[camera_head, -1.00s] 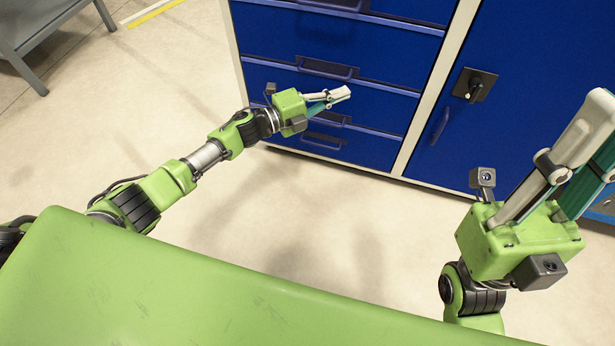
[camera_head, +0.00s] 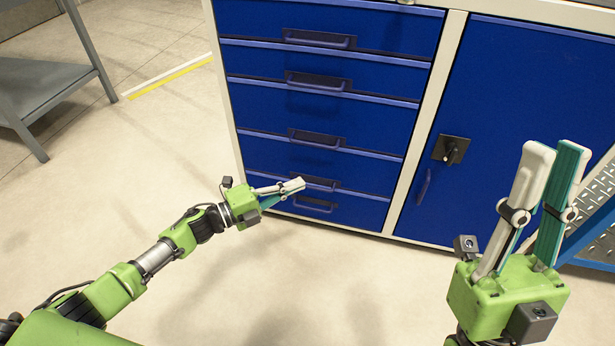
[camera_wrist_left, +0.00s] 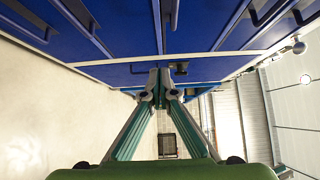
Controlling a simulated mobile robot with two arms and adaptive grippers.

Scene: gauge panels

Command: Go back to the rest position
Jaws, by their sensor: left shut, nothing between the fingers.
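My left gripper (camera_head: 302,184) is at the end of the green arm reaching in from the left. It is shut and empty, in front of the lower drawers in the head view. In the left wrist view its two fingers (camera_wrist_left: 160,85) meet at their tips with nothing between them. My right gripper (camera_head: 556,148) stands at the right with its fingers pointing up in the picture. Its two fingers are apart with nothing between them. Most of the right arm is outside the frame.
A blue cabinet (camera_head: 330,118) with several drawers and a door (camera_head: 520,115) with a black handle (camera_head: 451,150) stands ahead. A grey table (camera_head: 45,82) is at the upper left. The floor (camera_head: 290,280) between the arms is clear.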

